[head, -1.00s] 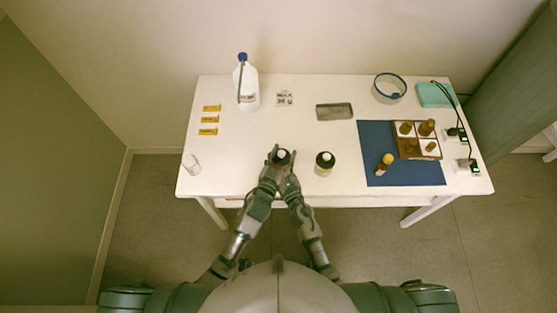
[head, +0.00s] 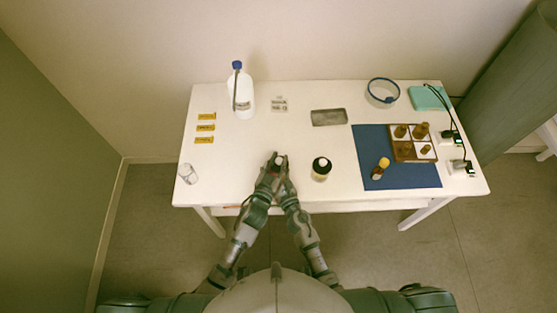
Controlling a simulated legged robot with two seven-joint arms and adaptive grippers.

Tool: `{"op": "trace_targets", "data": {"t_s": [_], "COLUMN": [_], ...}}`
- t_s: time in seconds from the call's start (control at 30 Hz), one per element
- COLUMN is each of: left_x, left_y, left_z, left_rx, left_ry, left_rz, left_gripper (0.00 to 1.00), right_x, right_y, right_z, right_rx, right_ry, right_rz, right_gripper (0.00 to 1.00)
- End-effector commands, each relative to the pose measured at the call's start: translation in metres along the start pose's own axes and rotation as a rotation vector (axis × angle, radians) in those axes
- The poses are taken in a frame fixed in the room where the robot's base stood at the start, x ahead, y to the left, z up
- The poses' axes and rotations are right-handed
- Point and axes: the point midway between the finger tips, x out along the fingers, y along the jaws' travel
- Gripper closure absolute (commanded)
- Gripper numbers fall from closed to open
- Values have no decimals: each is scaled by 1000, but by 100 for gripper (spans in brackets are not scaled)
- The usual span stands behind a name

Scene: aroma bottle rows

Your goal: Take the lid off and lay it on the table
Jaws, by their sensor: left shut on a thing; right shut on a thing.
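A dark bottle with a black, white-topped lid (head: 279,160) is at the front middle of the table (head: 235,175) in the head view. My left gripper (head: 271,165) is shut on the bottle from the left side. My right gripper (head: 286,170) is close against it on the right, shut, seemingly on the lid. The fingers hide most of the bottle, so the exact contact is hard to tell. The lid looks to be at the top of the bottle.
A similar dark bottle (head: 321,169) stands just right of my grippers. A blue mat (head: 405,180) holds a yellow-capped bottle (head: 380,169) and a partitioned box (head: 413,160).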

Motion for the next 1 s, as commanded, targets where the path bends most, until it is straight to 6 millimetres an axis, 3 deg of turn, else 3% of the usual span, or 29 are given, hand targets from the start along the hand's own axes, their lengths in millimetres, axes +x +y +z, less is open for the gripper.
{"op": "trace_targets", "data": {"t_s": [0.63,1.0], "left_x": [-1,-1], "left_y": [0,0], "left_z": [-20,-22], "left_rx": [0,0], "left_ry": [2,0], "left_rz": [1,0], "left_gripper": [100,100], "right_x": [0,0], "right_y": [0,0], "right_z": [-1,-1], "right_rx": [1,1], "right_ry": [2,2], "right_rz": [0,0], "right_gripper": [100,100]}}
